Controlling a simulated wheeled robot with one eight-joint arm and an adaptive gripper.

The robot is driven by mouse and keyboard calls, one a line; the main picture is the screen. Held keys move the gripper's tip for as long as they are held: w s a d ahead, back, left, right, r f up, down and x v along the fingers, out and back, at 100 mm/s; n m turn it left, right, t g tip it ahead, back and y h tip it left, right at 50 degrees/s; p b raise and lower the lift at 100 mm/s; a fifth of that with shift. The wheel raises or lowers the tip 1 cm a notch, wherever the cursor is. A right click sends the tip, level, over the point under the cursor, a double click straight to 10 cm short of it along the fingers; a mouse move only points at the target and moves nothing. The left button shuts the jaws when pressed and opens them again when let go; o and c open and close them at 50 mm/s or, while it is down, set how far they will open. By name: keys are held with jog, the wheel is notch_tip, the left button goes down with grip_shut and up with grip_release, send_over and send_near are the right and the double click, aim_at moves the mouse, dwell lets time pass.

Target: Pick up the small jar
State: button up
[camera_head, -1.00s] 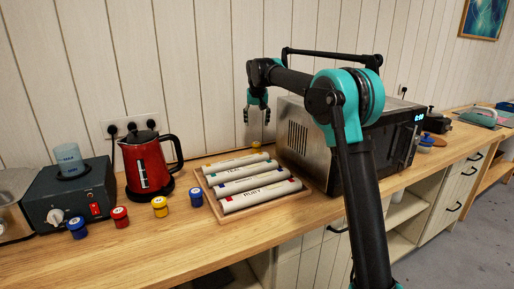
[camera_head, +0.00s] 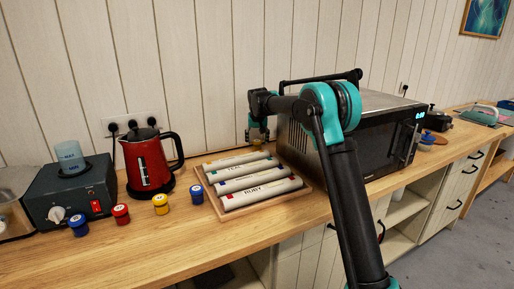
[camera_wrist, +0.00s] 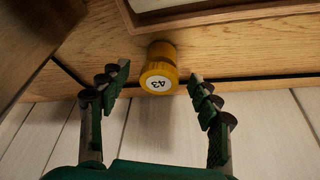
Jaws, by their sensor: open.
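A small yellow jar with a round white lid label reading 43 (camera_wrist: 159,72) stands on the wooden counter against the back wall, behind the tray of rolls. In the head view it is mostly hidden under my gripper (camera_head: 258,134). In the wrist view my gripper (camera_wrist: 158,84) is open, one finger on each side of the jar, with visible gaps and nothing held. I cannot tell how far the fingertips are above it. Other small jars stand at the counter's front: blue (camera_head: 78,225), red (camera_head: 121,214), yellow (camera_head: 160,204) and another blue (camera_head: 196,195).
The wooden tray (camera_head: 228,215) with several labelled rolls lies in front of the yellow jar; its edge shows close by in the wrist view. The microwave (camera_head: 375,148) stands just right of my gripper. A red kettle (camera_head: 146,162) and a dark heater box (camera_head: 100,190) stand left.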

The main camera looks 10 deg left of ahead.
jog(key=x, duration=0.3)
jog(key=c, duration=1.3)
jog(key=shift+r, duration=0.15)
